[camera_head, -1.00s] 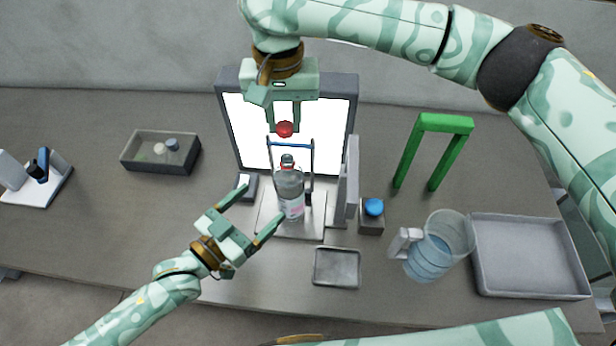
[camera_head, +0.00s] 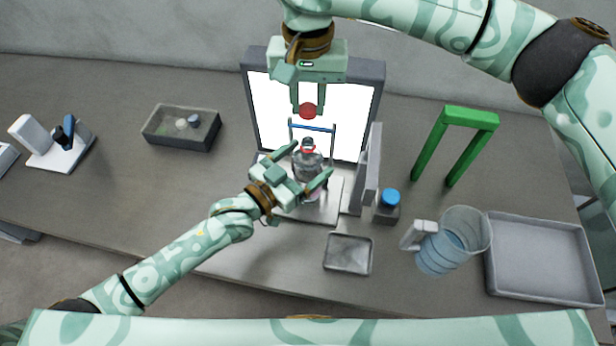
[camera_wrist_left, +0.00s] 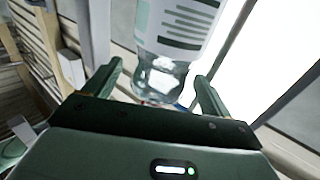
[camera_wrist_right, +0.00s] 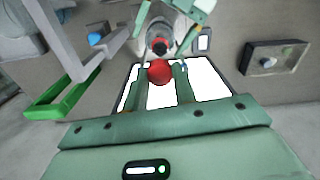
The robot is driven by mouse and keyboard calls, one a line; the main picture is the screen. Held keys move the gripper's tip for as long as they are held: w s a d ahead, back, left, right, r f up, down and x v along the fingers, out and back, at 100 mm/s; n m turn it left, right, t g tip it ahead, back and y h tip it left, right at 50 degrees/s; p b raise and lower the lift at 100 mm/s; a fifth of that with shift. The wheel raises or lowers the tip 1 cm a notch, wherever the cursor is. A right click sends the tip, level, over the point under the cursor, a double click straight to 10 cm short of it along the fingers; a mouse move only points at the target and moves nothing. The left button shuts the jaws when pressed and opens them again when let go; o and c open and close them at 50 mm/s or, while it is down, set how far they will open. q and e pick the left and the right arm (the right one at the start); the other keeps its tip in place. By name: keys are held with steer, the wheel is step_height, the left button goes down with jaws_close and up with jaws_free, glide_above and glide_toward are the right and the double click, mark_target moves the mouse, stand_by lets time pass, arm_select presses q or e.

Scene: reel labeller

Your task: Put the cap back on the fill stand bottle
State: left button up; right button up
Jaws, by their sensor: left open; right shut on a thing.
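The clear bottle (camera_head: 309,158) stands upright on the fill stand's pale base plate (camera_head: 331,209), with its neck uncapped. My left gripper (camera_head: 312,162) is open, with its fingers on either side of the bottle. In the left wrist view, the labelled bottle (camera_wrist_left: 178,35) shows between the two spread fingers; contact cannot be told. My right gripper (camera_head: 308,108) is shut on the red cap (camera_head: 308,112) and holds it above the bottle, apart from the neck. The right wrist view also shows the red cap (camera_wrist_right: 159,72) between the fingertips, with the bottle (camera_wrist_right: 160,38) beyond it.
A blue crossbar (camera_head: 312,128) stands behind the bottle, before a bright panel (camera_head: 272,125). A grey upright plate (camera_head: 368,170) and a blue-topped container (camera_head: 388,207) are to the right. Farther right are a green arch (camera_head: 472,115), a jug (camera_head: 455,242) and a grey tray (camera_head: 540,290).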

arm_select(q)
steer(key=shift+x, duration=1.45)
steer(key=c, duration=1.4)
steer(key=shift+c, duration=0.2)
arm_select(e)
glide_above(308, 141)
steer(key=shift+f, duration=2.5)
steer(key=shift+f, duration=0.1)
steer(key=shift+f, duration=0.75)
steer(key=shift+f, duration=0.6)
